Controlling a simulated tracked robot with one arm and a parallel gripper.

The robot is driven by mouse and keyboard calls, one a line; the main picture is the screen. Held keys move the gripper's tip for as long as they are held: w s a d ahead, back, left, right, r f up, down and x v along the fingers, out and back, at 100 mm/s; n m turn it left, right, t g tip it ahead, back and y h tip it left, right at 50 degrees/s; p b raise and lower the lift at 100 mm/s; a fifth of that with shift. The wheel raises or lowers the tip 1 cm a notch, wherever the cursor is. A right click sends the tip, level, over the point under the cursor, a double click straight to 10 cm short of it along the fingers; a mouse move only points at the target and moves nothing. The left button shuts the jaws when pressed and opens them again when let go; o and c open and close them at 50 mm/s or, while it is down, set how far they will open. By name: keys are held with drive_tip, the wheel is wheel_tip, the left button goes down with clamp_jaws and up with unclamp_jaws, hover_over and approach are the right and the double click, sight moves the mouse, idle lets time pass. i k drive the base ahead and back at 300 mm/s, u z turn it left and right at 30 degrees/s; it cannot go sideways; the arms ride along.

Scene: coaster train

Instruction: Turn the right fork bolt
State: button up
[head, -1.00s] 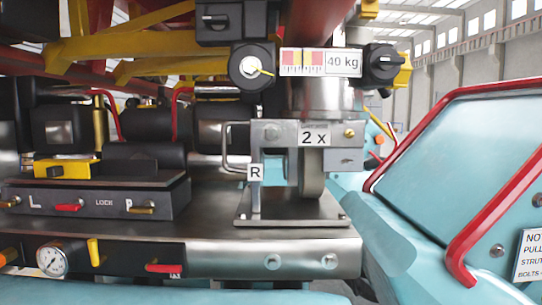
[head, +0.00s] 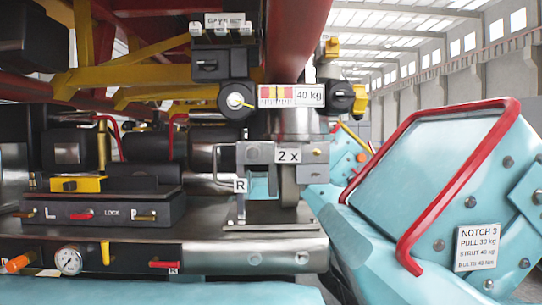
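The fork (head: 257,180) is a grey metal bracket marked "R" and "2 x", standing on a base plate (head: 272,224) at the right end of the metal bench. A wheel (head: 289,186) sits in it. A silver bolt head (head: 255,153) shows on the fork's upper left face, and a brass-coloured bolt head (head: 318,152) shows on its upper right. I cannot tell from the labels which one is the right fork bolt. My gripper is not in view, so I cannot see whether it is open or shut.
A lever panel (head: 100,212) is at left. A teal housing with a red rail (head: 455,175) and a "NOTCH 3" sign (head: 478,247) fills the right.

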sight(253, 152)
drive_tip(key=u, duration=0.05)
drive_tip(key=i, duration=0.95)
drive_tip(key=u, duration=0.6)
